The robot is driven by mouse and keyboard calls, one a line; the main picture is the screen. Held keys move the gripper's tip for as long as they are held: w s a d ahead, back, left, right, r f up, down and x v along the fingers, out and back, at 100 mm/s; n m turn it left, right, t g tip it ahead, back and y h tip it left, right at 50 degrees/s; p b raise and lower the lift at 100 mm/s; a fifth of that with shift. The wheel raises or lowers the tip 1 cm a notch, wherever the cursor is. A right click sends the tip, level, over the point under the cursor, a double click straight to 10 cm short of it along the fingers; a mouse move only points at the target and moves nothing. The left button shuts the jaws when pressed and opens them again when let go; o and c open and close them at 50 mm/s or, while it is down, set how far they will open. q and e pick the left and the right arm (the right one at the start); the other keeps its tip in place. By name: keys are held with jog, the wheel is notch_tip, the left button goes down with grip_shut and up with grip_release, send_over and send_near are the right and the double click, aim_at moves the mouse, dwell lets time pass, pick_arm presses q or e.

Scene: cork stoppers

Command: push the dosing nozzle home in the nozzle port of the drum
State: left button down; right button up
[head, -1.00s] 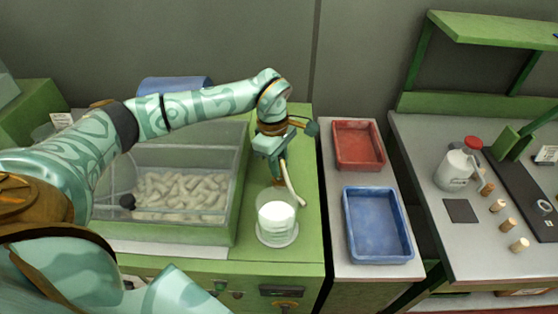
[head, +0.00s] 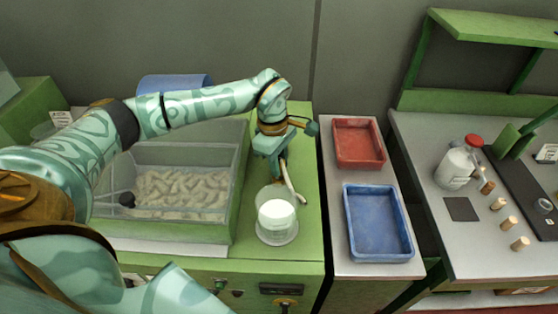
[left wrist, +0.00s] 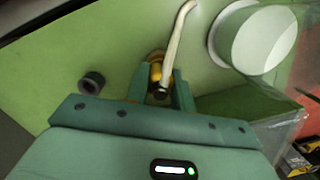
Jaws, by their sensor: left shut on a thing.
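The dosing nozzle appears to be the cream curved tube (head: 291,182); it also shows in the left wrist view (left wrist: 177,42). My left gripper (head: 277,172) is shut on its base end, low over the green bench top. In the left wrist view the fingers (left wrist: 162,92) flank a brass-coloured part at the tube's base. The tube's free end points toward a clear cup with white contents (head: 277,214). The clear-walled bin of pale corks (head: 232,217) stands to the left; whether it is the drum is unclear. I cannot make out the port. My right gripper is out of view.
A dark grey ring (left wrist: 92,82) is on the green surface beside the gripper in the left wrist view. A red tray (head: 358,164) and a blue tray (head: 347,222) stand to the right. Farther right are a white bottle (head: 452,170) and several corks (head: 508,223).

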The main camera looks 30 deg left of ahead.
pick_arm(q)
jog(key=shift+f, duration=0.5)
jog(key=c, duration=1.1)
grip_release()
notch_tip(320, 180, up, 16)
jog(key=a+p, duration=0.2)
